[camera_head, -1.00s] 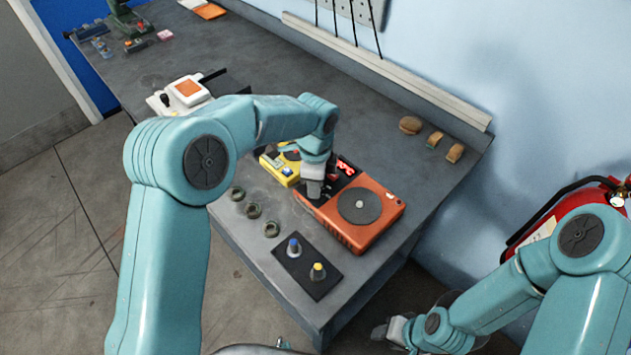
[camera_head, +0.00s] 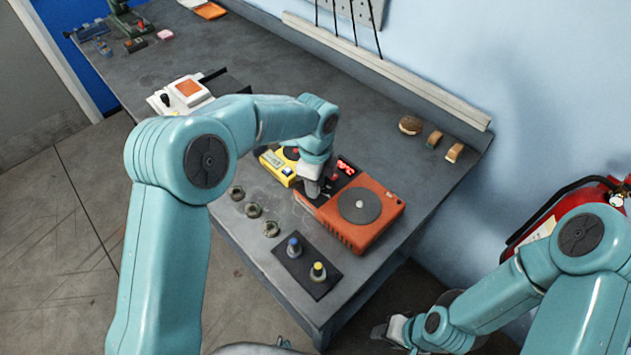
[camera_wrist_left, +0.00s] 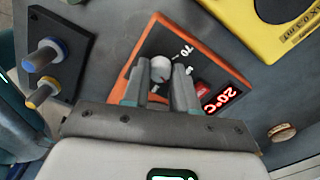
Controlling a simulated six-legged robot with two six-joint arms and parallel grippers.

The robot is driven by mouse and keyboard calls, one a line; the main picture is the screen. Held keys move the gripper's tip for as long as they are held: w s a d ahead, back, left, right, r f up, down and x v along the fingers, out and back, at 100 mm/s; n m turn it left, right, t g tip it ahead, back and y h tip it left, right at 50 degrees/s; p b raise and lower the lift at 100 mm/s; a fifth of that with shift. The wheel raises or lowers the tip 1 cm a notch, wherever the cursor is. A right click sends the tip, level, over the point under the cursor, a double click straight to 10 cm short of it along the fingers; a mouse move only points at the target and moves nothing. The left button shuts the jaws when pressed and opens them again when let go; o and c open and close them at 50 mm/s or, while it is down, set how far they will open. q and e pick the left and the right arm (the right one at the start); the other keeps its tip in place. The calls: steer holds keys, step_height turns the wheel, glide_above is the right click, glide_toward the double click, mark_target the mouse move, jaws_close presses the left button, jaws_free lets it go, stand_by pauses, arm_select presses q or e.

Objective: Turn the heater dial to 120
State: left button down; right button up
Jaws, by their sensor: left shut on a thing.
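The orange heater (camera_head: 375,235) stands near the front right end of the bench, with a round grey plate (camera_head: 358,206) on top. My left gripper (camera_head: 312,188) reaches down onto its black panel and hides the dial in the head view. In the left wrist view the pale round dial (camera_wrist_left: 160,68) sits between the fingertips of my left gripper (camera_wrist_left: 162,80), which are shut on it. A printed 70 shows beside the dial. The red display (camera_wrist_left: 222,100) seems to read 20 °C. My right gripper (camera_head: 390,330) hangs low beside the bench, its jaws too small to judge.
A yellow device (camera_head: 278,165) lies close behind the heater. A black plate (camera_head: 307,265) with blue-topped and yellow-topped posts is in front, with several dark rings (camera_head: 254,210) left of it. A fire extinguisher (camera_head: 590,205) stands at the right. Bench space right of the heater is clear.

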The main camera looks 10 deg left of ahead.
arm_select(q)
steer(key=c, duration=1)
jaws_free()
steer(key=shift+w+a+r, duration=0.1)
steer(key=shift+w+r, duration=0.05)
steer(key=shift+o, duration=0.6)
step_height(320, 180, up, 16)
steer(key=shift+r+b, duration=0.15)
steer(key=shift+b, duration=0.25)
